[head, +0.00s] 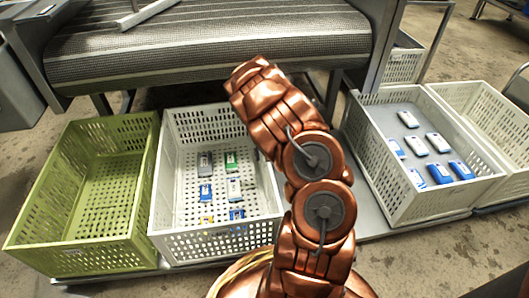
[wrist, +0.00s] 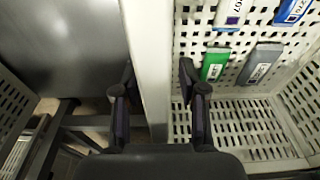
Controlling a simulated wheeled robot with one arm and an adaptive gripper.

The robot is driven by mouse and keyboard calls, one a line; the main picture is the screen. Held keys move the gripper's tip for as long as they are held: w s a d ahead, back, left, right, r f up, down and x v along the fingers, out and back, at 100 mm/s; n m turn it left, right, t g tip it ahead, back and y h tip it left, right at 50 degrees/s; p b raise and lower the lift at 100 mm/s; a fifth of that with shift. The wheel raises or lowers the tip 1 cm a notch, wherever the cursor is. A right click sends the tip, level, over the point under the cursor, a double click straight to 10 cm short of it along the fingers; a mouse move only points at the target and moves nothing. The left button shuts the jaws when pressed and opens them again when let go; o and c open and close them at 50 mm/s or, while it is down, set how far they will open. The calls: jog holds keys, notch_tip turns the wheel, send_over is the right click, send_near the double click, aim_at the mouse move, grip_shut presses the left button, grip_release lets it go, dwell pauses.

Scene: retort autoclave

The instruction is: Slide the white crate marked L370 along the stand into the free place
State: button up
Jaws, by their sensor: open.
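The white crate (head: 215,248) with grey, green and blue-and-white packs in it stands on the grey stand (head: 372,212), right of the green crate. No L370 mark is readable. In the head view my arm covers its right side, and my gripper is hidden behind the arm. In the wrist view my open gripper (wrist: 157,78) has one finger on each side of the crate's wall (wrist: 150,45); whether they touch it I cannot tell. Right of this crate a bare stretch of stand (wrist: 75,35) lies free, up to another pale crate (head: 395,195).
The olive green crate (head: 60,255) is empty and close against the white crate's left. The pale crate at right holds several blue and white packs. Another pale crate (head: 505,135) stands at the far right. A grey mesh conveyor (head: 215,40) overhangs behind the crates.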

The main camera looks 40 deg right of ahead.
jog(key=shift+f, duration=0.1)
jog(key=shift+c, duration=0.3)
grip_shut()
dwell(0.5)
